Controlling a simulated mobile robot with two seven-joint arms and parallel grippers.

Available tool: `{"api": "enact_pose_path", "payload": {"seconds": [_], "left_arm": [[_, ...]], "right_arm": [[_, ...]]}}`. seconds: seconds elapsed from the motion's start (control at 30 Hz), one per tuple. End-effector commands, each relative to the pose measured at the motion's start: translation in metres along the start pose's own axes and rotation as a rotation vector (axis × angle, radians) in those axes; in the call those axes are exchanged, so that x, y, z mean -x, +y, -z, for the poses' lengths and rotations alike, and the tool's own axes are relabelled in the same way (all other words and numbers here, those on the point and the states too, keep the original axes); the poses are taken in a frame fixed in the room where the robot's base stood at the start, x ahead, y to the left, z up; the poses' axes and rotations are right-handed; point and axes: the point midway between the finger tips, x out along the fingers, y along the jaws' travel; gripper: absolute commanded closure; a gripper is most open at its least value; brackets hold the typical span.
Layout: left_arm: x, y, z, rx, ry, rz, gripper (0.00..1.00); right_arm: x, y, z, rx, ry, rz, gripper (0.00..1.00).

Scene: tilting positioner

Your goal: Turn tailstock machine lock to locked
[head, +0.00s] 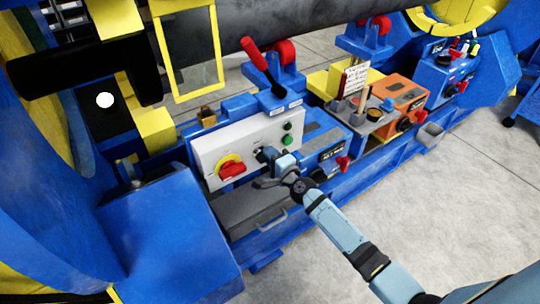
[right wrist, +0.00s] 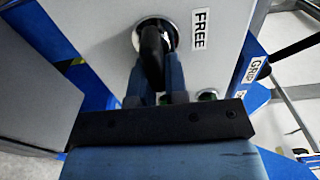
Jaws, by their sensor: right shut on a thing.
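A black switch handle (right wrist: 152,42) with a silver collar sits on a pale control panel (head: 208,150), with a FREE label (right wrist: 201,32) beside it in the right wrist view. No label in view names it as the tailstock machine lock. My right gripper (right wrist: 157,75) is shut on this handle, its two blue-grey fingers on either side. In the head view the right gripper (head: 270,162) is at the panel's front face and hides most of the handle. My left gripper is not in view.
A red rotary switch on a yellow plate (head: 231,168) is left of the gripper, and green buttons (head: 287,140) are at right. A red-handled lever (head: 256,55) stands above. A grey drawer box (head: 250,208) lies below. Open floor (head: 440,200) is at right.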

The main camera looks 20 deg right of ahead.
Motion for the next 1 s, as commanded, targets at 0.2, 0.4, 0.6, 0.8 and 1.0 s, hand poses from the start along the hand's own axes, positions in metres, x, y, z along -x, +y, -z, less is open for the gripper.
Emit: {"api": "enact_pose_path", "payload": {"seconds": [0.2,0.4,0.6,0.8,1.0], "left_arm": [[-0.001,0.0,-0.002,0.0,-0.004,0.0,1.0],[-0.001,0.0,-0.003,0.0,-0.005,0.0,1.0],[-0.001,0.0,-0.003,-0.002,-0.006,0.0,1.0],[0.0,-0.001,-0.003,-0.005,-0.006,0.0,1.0],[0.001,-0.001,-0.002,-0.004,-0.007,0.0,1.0]], "right_arm": [[0.0,0.001,0.0,-0.008,0.0,-0.001,1.0],[0.0,0.001,0.0,-0.008,0.0,-0.001,1.0],[0.0,0.0,0.0,-0.007,0.0,-0.001,0.61],[0.001,0.0,0.0,-0.006,0.0,-0.001,0.61],[0.023,0.001,0.0,-0.004,0.0,-0.002,0.61]]}}
